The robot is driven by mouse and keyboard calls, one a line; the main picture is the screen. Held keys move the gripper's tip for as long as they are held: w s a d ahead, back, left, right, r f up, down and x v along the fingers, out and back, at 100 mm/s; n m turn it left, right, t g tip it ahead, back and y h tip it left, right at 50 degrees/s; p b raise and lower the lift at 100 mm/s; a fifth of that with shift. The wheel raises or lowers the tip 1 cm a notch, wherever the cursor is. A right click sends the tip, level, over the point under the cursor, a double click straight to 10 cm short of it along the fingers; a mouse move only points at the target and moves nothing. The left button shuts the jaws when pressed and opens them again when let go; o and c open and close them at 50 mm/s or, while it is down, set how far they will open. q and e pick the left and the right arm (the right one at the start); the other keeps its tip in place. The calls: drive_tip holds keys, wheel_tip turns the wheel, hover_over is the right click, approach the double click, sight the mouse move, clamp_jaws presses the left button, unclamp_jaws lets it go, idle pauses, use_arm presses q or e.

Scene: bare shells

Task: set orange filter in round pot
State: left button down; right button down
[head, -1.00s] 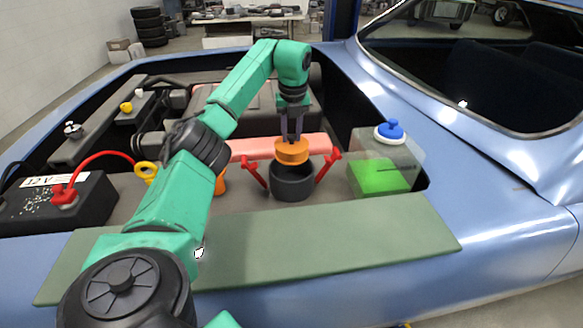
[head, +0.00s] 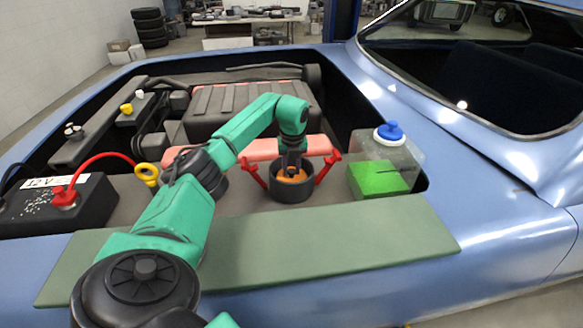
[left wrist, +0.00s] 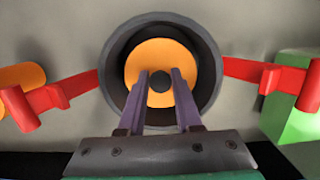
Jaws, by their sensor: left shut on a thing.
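The orange filter (head: 291,175) is down inside the round dark pot (head: 292,191), below its rim. My left gripper (head: 291,165) reaches into the pot from above and is shut on the filter. In the left wrist view the filter (left wrist: 160,58) shows as an orange disc inside the pot's ring (left wrist: 208,62), with the fingers (left wrist: 160,82) on the dark knob at its centre. The filter's underside is hidden. My right gripper is not in view.
Red clamp handles (head: 328,166) stand on both sides of the pot. A clear tank with green fluid (head: 380,178) and a blue cap (head: 389,131) stands to the right. A black battery (head: 60,205) is at the left. A green mat (head: 330,238) lies along the near edge.

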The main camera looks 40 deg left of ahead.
sight(292, 180)
use_arm(q)
drive_tip(key=shift+f, duration=0.15)
drive_tip(key=c, duration=0.6)
unclamp_jaws()
drive_tip(key=shift+r, duration=0.45)
wheel_tip(292, 180, up, 12)
drive_tip(key=s+d, duration=0.1)
drive_tip(key=shift+d+b, duration=0.2)
drive_tip(key=shift+b, duration=0.2)
